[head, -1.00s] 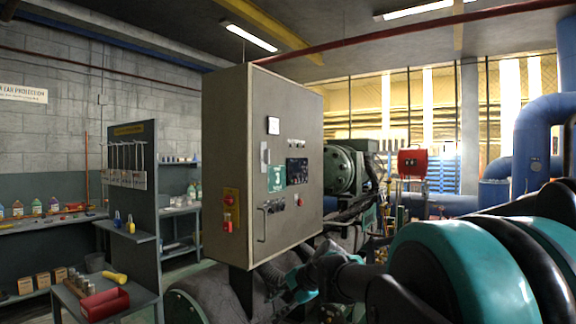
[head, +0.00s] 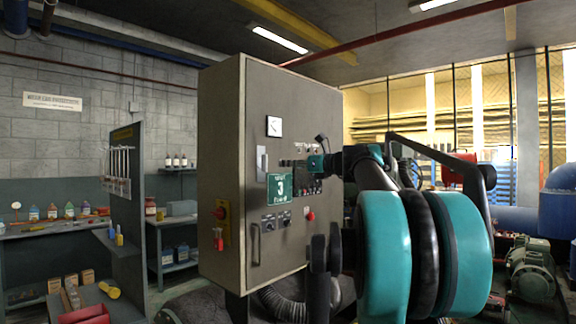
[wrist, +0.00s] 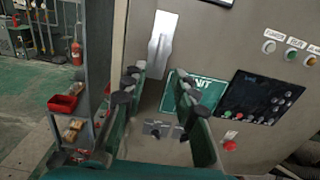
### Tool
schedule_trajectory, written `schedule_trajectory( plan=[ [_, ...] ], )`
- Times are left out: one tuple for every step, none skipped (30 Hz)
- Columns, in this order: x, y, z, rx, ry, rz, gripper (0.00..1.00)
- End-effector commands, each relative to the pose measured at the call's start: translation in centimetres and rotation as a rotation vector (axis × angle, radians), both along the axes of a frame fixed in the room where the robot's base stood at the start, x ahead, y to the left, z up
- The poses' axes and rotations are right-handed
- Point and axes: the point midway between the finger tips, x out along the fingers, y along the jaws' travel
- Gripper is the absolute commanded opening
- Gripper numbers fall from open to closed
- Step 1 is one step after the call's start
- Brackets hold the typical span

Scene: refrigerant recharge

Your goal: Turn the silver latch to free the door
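The silver latch (head: 261,163) is a narrow upright metal plate on the front of a grey-beige cabinet door (head: 300,100). In the wrist view the latch (wrist: 161,45) shows near the top middle, slightly tilted and unobstructed. My gripper (wrist: 158,82) is open and empty, its dark-padded fingers spread below the latch in that picture; no contact with it shows. In the head view my gripper (head: 314,163) is in front of the door, right of the latch and at about its height. Its fingertips are hard to make out there.
The door carries a gauge (head: 274,126), a green sign (head: 279,188), a bar handle (head: 255,244) and a red button (head: 310,216). A red switch on a yellow plate (head: 222,225) is on the cabinet's side. Shelving with a red bin (wrist: 62,104) stands left.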

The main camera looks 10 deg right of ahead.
Motion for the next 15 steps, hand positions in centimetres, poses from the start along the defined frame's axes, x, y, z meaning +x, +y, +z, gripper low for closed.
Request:
schedule_trajectory(
  plan=[
    [0.1, 0.0, 0.1, 0.005, 0.001, 0.000, 0.28],
    [0.2, 0.1, 0.1, 0.007, 0.001, 0.000, 0.28],
    [0.4, 0.3, 0.1, 0.007, 0.001, 0.001, 0.28],
    [0.5, 0.4, 0.1, 0.006, 0.001, 0.001, 0.28],
    [0.7, 0.5, 0.1, 0.005, 0.001, 0.002, 0.28],
    [1.0, 0.7, 0.1, 0.004, 0.001, 0.002, 0.28],
    [1.2, 0.9, 0.1, 0.004, 0.001, 0.001, 0.28],
    [1.5, 1.1, 0.1, 0.004, 0.001, 0.001, 0.28],
    [1.8, 1.4, 0.1, 0.004, 0.000, 0.002, 0.28],
    [2.1, 1.6, 0.1, 0.004, 0.000, 0.003, 0.28],
    [2.3, 1.8, 0.1, 0.003, 0.001, 0.003, 0.28],
    [2.7, 2.0, 0.1, 0.003, 0.001, 0.002, 0.28],
    [3.0, 2.2, 0.1, 0.002, 0.000, 0.002, 0.28],
    [3.2, 2.4, 0.1, 0.002, 0.000, 0.002, 0.28],
    [3.6, 2.7, 0.1, 0.002, 0.000, 0.003, 0.28]
  ],
)
